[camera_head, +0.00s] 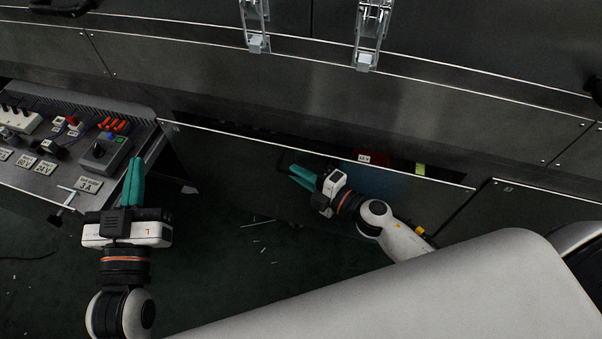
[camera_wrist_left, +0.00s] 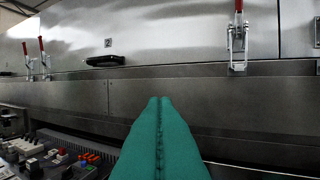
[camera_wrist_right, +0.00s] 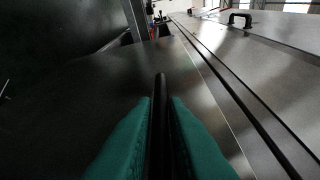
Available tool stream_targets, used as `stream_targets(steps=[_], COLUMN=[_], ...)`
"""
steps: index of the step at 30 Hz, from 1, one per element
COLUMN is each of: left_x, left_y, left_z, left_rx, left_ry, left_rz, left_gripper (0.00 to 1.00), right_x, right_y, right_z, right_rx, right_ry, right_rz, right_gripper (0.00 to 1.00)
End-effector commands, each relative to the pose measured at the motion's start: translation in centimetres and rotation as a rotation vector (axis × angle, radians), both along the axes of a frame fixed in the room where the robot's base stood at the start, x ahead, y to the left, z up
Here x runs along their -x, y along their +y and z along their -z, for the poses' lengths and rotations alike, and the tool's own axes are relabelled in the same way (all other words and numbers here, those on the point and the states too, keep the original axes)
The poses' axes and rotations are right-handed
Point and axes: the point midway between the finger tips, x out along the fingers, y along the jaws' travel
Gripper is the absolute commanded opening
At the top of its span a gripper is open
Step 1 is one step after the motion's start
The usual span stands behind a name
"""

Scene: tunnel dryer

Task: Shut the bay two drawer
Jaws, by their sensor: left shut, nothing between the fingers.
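The drawer (camera_head: 225,165) stands pulled out from the long grey machine. A dark gap with a red label and a yellow-green piece inside shows behind the top edge of its front panel. My right gripper (camera_head: 297,175) is at the outer face of this panel. In the right wrist view its teal fingers (camera_wrist_right: 160,125) lie close along both sides of a dark bar (camera_wrist_right: 161,90), which looks like the drawer's handle. My left gripper (camera_head: 134,182) is shut and empty, left of the drawer; its fingers (camera_wrist_left: 160,135) also show in the left wrist view.
A control panel (camera_head: 90,165) with switches, plugs and voltage labels juts out at the left, close to my left gripper. A plate marked 2 (camera_wrist_left: 108,43) shows on the upper door. Small white scraps lie on the dark floor.

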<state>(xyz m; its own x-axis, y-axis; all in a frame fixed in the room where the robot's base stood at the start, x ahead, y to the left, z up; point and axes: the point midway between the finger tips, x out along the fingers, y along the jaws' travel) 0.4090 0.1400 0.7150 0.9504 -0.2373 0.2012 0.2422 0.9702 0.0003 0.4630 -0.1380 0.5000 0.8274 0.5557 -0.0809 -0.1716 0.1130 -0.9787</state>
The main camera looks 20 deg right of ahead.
Motion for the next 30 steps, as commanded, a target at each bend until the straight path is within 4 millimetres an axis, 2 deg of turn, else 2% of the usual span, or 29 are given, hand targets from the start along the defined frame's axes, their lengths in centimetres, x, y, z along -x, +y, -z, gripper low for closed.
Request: stream_targets(steps=[1, 2, 10, 18, 28, 29, 30], left_x=[0.0, 0.0, 0.0, -0.1, -0.1, -0.1, -0.1], left_y=[0.0, 0.0, 0.0, 0.0, 0.1, 0.1, 0.1], left_z=[0.0, 0.0, 0.0, 0.7, 0.9, 0.9, 0.9], left_rx=[0.000, 0.000, 0.000, -0.012, -0.015, -0.015, -0.015], left_ry=[0.000, 0.000, 0.001, 0.049, 0.060, 0.059, 0.059], left_rz=[0.000, 0.000, 0.000, -0.001, -0.003, -0.003, -0.003], left_gripper=[0.00, 0.00, 0.00, 0.00, 0.00, 0.00, 0.00], right_x=[0.0, 0.0, -0.1, -3.5, -3.9, -3.9, -3.9], right_y=[0.0, 0.0, -0.1, -2.4, -2.8, -2.8, -2.7], right_z=[0.0, 0.0, 0.0, 0.0, -0.1, -0.1, -0.1], right_rx=[0.000, 0.000, 0.000, 0.002, 0.003, 0.003, 0.003], right_ry=[0.000, 0.000, 0.000, -0.002, -0.002, -0.002, -0.003], right_rz=[0.000, 0.000, 0.000, 0.003, 0.008, 0.008, 0.007], right_gripper=[0.04, 0.00, 0.00, 0.00, 0.00, 0.14, 0.20])
